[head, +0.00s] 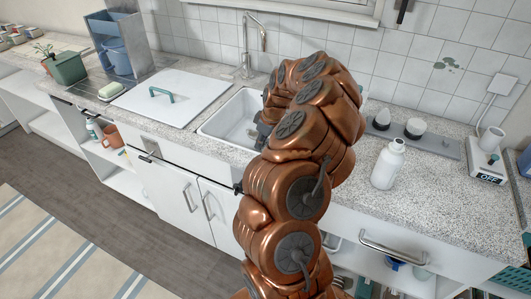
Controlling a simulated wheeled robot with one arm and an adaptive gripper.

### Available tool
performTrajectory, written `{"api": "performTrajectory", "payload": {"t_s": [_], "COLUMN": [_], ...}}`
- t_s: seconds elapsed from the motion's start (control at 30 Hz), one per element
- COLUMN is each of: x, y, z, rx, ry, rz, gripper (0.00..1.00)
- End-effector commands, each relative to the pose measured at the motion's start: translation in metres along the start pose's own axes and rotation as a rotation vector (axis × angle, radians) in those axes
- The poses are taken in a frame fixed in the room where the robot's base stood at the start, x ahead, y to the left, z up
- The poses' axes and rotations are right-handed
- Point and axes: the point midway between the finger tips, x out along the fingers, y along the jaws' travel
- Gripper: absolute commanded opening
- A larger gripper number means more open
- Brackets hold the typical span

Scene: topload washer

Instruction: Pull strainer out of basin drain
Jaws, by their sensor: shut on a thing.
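The white basin (228,122) is set into the speckled counter, below the tall faucet (248,50). My copper arm reaches over its right side and covers much of it. The dark part of my gripper (263,132) shows at the arm's left edge, down inside the basin. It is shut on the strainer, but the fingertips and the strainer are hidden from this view. The drain is hidden too, so I cannot tell whether the strainer sits in it or is clear of it.
A white lid (172,97) with a teal handle lies left of the basin. A white bottle (388,165) stands on the counter right of my arm. A grey tray (425,142) with small jars is behind it. A scale (487,166) is at far right.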

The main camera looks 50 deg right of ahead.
Motion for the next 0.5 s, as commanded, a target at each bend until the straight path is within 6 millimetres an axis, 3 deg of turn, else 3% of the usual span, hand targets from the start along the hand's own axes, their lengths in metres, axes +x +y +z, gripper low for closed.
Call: {"api": "performTrajectory", "payload": {"t_s": [0.5], "x": [-0.027], "y": [0.001], "z": [-0.008], "rx": [0.000], "ry": [0.002], "rz": [0.002], "gripper": [0.00]}}
